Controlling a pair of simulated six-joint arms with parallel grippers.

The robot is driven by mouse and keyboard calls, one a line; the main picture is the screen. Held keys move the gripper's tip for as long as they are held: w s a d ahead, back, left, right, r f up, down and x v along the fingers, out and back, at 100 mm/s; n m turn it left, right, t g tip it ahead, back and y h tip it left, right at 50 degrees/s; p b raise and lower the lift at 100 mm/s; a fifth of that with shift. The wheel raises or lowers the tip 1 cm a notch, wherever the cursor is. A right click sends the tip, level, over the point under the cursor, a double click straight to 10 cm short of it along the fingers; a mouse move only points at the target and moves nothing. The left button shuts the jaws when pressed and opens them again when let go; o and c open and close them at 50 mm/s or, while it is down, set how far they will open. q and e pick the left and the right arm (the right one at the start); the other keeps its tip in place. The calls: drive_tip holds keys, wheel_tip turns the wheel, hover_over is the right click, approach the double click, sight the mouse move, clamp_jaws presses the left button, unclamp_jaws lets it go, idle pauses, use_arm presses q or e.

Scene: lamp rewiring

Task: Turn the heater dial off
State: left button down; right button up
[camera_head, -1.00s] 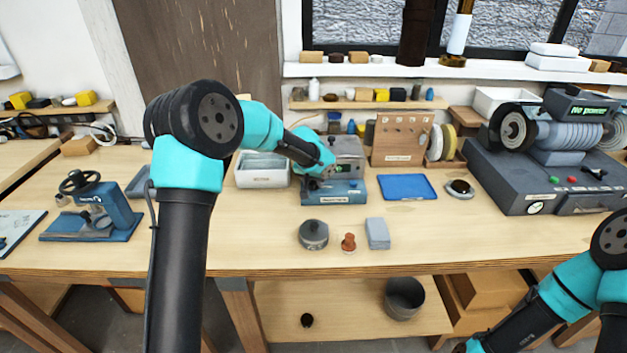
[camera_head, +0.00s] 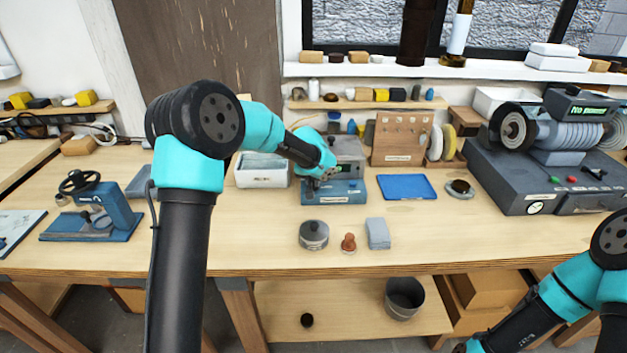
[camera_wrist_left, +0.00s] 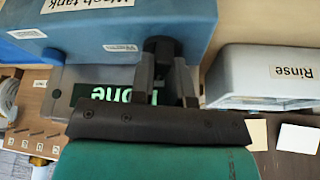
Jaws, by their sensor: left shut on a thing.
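The blue wash tank unit (camera_head: 345,192) stands at the back middle of the bench. It also fills the top of the left wrist view (camera_wrist_left: 110,25), with its label upside down. A black dial (camera_wrist_left: 160,46) sticks out of its front. My left gripper (camera_wrist_left: 163,72) is shut on this dial, one finger on each side. In the head view my left gripper (camera_head: 316,183) is at the unit's front left, and the dial is hard to make out there. A dark display (camera_wrist_left: 125,95) with green letters ending in "one" is partly hidden behind the gripper. Only my right arm shows, at lower right.
A white rinse tray (camera_head: 263,180) stands just left of the unit and shows close by in the wrist view (camera_wrist_left: 270,75). A blue mat (camera_head: 406,187) lies to the right. A round tin (camera_head: 314,235), a brown knob-shaped piece (camera_head: 348,243) and a grey block (camera_head: 378,233) stand in front.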

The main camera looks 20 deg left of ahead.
use_arm(q)
drive_tip(key=shift+d+n+y, duration=0.1)
drive_tip(key=shift+n+y, duration=0.6)
drive_tip(key=shift+n, duration=1)
drive_tip(key=c, duration=1.1)
unclamp_jaws()
drive_tip(key=v, duration=1.7)
drive_tip(key=shift+r, duration=0.25)
